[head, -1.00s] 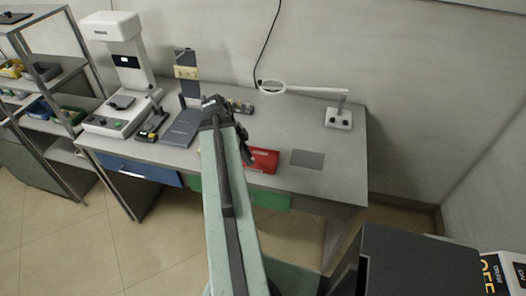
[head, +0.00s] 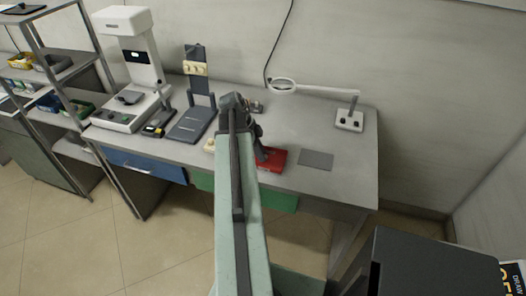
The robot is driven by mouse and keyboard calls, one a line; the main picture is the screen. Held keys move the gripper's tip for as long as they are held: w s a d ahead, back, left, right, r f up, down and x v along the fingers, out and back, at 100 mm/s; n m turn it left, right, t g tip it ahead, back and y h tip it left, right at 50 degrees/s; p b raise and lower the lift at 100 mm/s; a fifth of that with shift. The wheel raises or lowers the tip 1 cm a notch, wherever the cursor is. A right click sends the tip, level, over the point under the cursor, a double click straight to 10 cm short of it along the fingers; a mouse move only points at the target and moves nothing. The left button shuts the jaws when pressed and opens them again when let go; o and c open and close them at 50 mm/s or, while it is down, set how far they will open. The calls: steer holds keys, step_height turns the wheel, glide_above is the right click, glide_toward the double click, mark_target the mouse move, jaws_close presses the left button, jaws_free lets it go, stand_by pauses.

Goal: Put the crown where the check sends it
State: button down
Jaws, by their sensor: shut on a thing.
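My gripper (head: 261,154) is at the left end of a red box or tray (head: 274,160) on the bench, low over it or touching it; I cannot tell which. Its jaws are small and dark in this view and partly behind my arm. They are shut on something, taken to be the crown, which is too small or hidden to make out. A white check instrument (head: 132,62) with a lit display stands at the back left. A dark upright stand (head: 197,88) holds a cream piece (head: 195,68). Another cream piece (head: 209,145) lies just left of my arm.
The grey bench (head: 345,180) has a flat grey pad (head: 316,160) right of the red box. A ring magnifier lamp (head: 349,120) stands at the back right. A shelf rack (head: 62,95) with small bins is at the left. The bench's right part is mostly clear.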

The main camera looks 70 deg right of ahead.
steer(key=shift+f, duration=0.15)
steer(key=c, duration=1.2)
jaws_free()
steer(key=shift+c, duration=0.2)
steer(key=shift+r, duration=0.4)
steer(key=p+v, duration=1.1)
steer(key=shift+w+r, duration=0.2)
steer(key=shift+w+a, duration=0.1)
